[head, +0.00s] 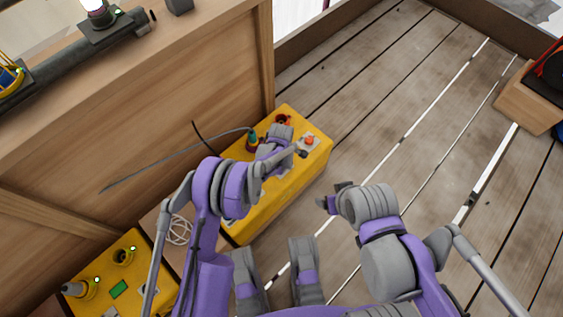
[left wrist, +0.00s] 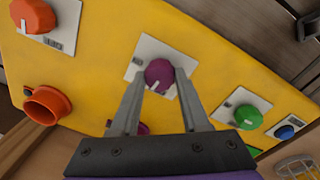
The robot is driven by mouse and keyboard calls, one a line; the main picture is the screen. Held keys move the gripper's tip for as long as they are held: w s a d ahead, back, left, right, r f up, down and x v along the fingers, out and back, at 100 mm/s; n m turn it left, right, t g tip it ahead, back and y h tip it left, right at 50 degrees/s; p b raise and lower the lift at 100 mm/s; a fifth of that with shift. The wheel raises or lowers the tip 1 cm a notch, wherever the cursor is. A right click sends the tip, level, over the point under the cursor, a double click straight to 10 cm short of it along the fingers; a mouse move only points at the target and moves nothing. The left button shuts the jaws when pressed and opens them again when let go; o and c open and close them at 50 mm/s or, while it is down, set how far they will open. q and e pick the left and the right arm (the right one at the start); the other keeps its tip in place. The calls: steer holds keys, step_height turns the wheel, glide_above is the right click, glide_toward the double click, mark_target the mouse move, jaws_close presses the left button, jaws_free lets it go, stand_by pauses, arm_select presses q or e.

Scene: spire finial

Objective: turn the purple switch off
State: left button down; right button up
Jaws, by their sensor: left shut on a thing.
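The purple switch (left wrist: 160,74) is a round knob on a white plate (left wrist: 138,68) on the yellow box (left wrist: 90,62). Its white pointer mark faces down and left in the left wrist view. My left gripper (left wrist: 163,78) has its two fingers on either side of the knob, shut on it. In the head view my left gripper (head: 272,155) is over the yellow box (head: 318,160) and hides the purple switch. My right gripper (head: 333,197) hangs over the wooden deck, away from the box; its finger gap is not clear.
An orange knob (left wrist: 33,15), an orange socket ring (left wrist: 45,105), a green knob (left wrist: 247,117) and a blue knob (left wrist: 286,132) surround the switch. A wooden wall (head: 140,110) stands left of the box. A second yellow box (head: 125,265) is at lower left.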

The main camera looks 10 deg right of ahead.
arm_select(q)
steer(key=shift+n, duration=0.5)
steer(key=shift+c, duration=2)
jaws_free()
step_height(320, 180, up, 11)
steer(key=p, duration=0.2)
steer(key=shift+s+p, duration=0.25)
steer(key=shift+p, duration=0.15)
steer(key=shift+f, duration=0.1)
